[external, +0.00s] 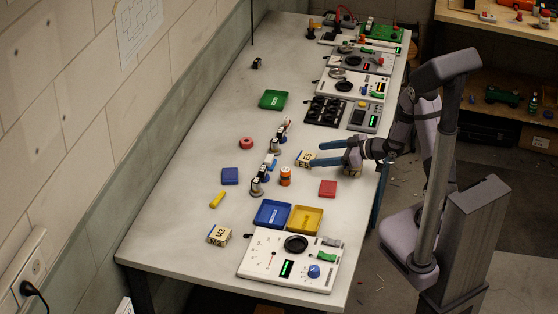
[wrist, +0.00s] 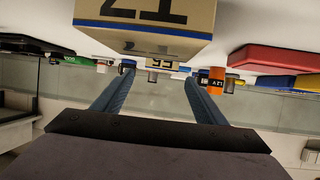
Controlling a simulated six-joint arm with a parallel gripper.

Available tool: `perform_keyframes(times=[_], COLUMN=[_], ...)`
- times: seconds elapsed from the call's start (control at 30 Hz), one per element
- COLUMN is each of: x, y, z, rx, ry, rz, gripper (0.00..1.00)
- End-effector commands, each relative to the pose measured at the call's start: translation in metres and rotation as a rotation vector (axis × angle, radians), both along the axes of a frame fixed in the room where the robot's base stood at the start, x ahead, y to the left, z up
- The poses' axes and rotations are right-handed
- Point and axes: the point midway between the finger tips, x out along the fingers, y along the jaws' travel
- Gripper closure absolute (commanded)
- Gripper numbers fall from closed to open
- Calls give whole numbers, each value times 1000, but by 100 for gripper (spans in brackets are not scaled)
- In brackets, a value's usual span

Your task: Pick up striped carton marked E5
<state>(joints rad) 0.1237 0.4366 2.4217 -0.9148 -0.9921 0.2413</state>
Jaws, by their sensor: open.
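A small tan carton (external: 305,158) lies on the bench just ahead of my fingertips; its marking is too small to read in the external view. In the wrist view a small carton (wrist: 162,64) shows between and beyond the fingertips, with a mark that looks like E5; its stripes are not clear. My gripper (external: 317,154) is open and empty, reaching left low over the bench. It also shows in the wrist view (wrist: 160,78), with both fingers apart. A larger-looking tan carton (wrist: 145,22) with a dark mark is close to the wrist camera, partly cut off.
An orange cylinder (external: 285,176) stands near the small carton, and shows beside one finger (wrist: 216,80). A red tray (external: 328,188) lies below my gripper. Another carton (external: 219,235) sits at the lower left. Blue (external: 272,213) and yellow trays (external: 305,220) lie nearer the front.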

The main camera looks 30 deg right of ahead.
Motion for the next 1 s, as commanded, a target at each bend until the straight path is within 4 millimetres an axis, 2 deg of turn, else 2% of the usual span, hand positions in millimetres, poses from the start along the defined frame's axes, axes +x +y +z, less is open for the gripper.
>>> perform_keyframes(times=[0.43,0.73,0.77,0.93,1.0], x=[31,33,33,33,33], y=[27,28,28,28,28], z=[-20,-22,-22,-22,-21], rx=[0,1,1,1,0], ry=[0,1,1,1,0], rz=[1,0,0,0,0], gripper=[34,34,39,79,79])
